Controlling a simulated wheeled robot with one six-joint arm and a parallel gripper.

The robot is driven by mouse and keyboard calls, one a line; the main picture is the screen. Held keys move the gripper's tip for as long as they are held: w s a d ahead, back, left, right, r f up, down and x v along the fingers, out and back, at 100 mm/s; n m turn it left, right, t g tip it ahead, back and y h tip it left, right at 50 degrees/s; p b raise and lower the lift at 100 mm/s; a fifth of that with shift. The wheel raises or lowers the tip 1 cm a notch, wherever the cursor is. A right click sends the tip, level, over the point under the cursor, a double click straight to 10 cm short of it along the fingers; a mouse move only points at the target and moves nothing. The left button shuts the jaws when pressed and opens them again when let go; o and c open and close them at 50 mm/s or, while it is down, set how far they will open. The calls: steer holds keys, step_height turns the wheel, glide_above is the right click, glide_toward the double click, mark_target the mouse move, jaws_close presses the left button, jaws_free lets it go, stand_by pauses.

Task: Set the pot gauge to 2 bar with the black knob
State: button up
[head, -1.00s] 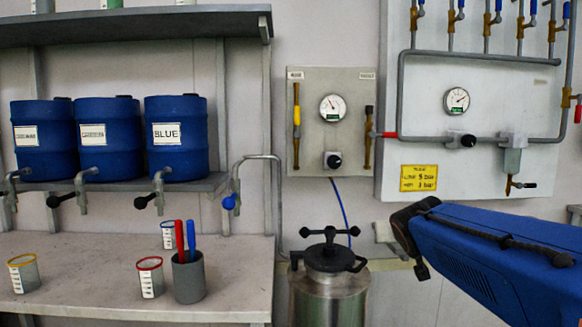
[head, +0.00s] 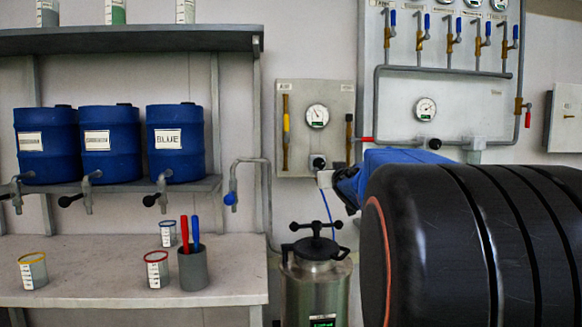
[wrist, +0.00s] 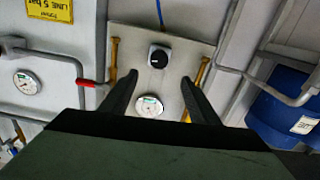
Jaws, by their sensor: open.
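The pot gauge (head: 317,116) is a round white dial on the small grey panel (head: 340,95) above the steel pot. Its needle is too small to read. The black knob (head: 317,161) sits below it on the same panel. In the wrist view, which is upside down, the knob (wrist: 158,56) lies just beyond my fingertips, and the gauge (wrist: 149,105) shows between the fingers. My gripper (wrist: 160,77) is open and empty, facing the panel, apart from the knob. In the head view my arm hides most of it.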

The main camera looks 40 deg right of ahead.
mark_target(320, 165)
steer(key=x, duration=1.5)
steer(key=shift+s+d, duration=0.15)
steer(key=shift+c, duration=0.2)
steer(key=c, duration=1)
